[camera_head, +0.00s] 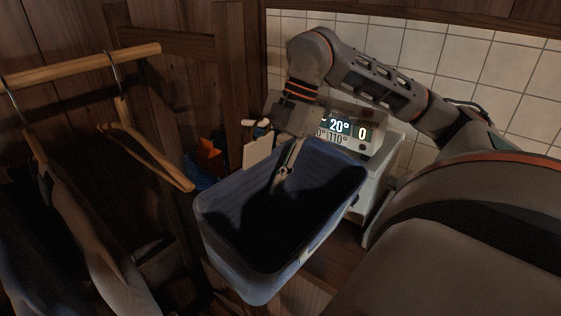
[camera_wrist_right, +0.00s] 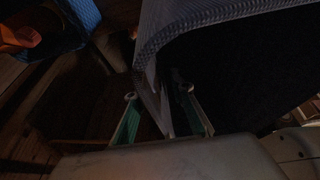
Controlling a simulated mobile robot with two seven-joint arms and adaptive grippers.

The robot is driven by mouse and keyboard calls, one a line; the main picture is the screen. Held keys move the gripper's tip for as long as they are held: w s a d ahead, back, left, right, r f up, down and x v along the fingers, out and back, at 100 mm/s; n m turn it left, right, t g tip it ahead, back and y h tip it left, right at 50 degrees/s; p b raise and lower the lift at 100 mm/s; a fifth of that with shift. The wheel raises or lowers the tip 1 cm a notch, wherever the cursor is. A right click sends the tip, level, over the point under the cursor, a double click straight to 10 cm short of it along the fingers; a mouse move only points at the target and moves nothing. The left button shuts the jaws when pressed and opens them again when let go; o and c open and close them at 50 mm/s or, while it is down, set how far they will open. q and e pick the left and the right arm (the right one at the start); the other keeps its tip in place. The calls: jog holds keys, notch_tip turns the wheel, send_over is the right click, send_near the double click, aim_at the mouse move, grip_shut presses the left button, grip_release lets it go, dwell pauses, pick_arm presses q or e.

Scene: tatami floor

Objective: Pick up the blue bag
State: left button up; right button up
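The blue bag (camera_head: 235,262) is a large open-topped, box-shaped bag standing in the middle of the head view, its inside dark. My right gripper (camera_head: 282,172) points down at its far rim, with a finger showing against the dark inside. In the right wrist view the gripper (camera_wrist_right: 160,108) has its two green-padded fingers apart. The bag's ribbed wall (camera_wrist_right: 152,62) runs down between them, and I see no clear grip on it. My left gripper is not in view.
A white device with a lit display (camera_head: 340,126) stands behind the bag by the tiled wall. A wooden rack with hangers (camera_head: 85,64) and clothes is at the left. A smaller blue container (camera_head: 203,181) with something orange (camera_head: 209,149) sits behind the bag's left side.

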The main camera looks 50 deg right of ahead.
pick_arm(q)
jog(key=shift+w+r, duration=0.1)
pick_arm(e)
jog(key=shift+a, duration=0.1)
jog(key=shift+c, duration=0.4)
grip_shut()
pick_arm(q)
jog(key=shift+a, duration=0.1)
